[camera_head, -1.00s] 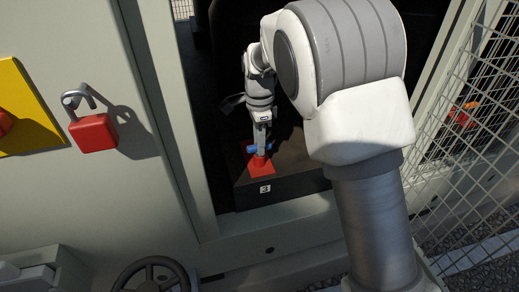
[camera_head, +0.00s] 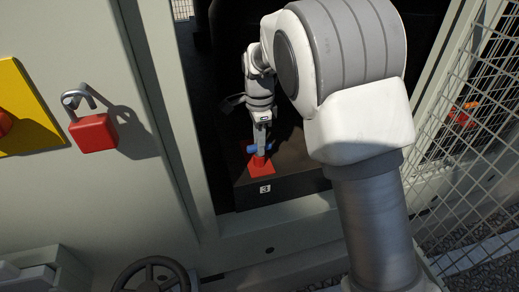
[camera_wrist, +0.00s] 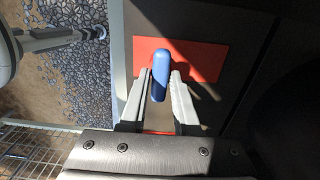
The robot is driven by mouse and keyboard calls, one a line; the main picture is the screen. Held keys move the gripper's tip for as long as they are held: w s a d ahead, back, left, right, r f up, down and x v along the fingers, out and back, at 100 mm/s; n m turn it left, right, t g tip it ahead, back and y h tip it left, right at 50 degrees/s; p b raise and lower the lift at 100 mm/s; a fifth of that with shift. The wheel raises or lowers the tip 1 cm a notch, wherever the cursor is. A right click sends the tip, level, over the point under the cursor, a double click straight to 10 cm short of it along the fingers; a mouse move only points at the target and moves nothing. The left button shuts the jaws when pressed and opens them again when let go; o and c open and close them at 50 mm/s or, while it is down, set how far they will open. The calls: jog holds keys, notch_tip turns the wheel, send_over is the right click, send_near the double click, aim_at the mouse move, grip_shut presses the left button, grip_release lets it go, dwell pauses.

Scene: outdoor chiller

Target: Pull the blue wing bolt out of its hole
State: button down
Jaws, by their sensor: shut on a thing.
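The blue wing bolt (camera_head: 258,148) stands over a red plate (camera_head: 262,169) on a dark block labelled 3 inside the cabinet opening. My gripper (camera_head: 259,143) reaches down onto it from above. In the wrist view the blue wing (camera_wrist: 161,72) lies between the two fingers of my gripper (camera_wrist: 160,90), which are shut on it. The red plate (camera_wrist: 205,60) shows behind it. The hole and the bolt's lower part are hidden, so I cannot tell how deep the bolt sits.
A red padlock (camera_head: 94,133) hangs on the panel at the left, near a yellow plate (camera_head: 28,108). A black handwheel (camera_head: 152,277) is at the bottom. The cabinet frame (camera_head: 180,120) borders the opening. Wire mesh (camera_head: 465,150) stands at the right.

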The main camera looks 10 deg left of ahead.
jog(key=shift+r+p, duration=0.65)
jog(key=shift+p, duration=0.15)
notch_tip(320, 180, up, 6)
jog(key=p, duration=0.6)
jog(key=shift+r, duration=0.1)
jog(key=c, duration=1.2)
grip_release()
grip_shut()
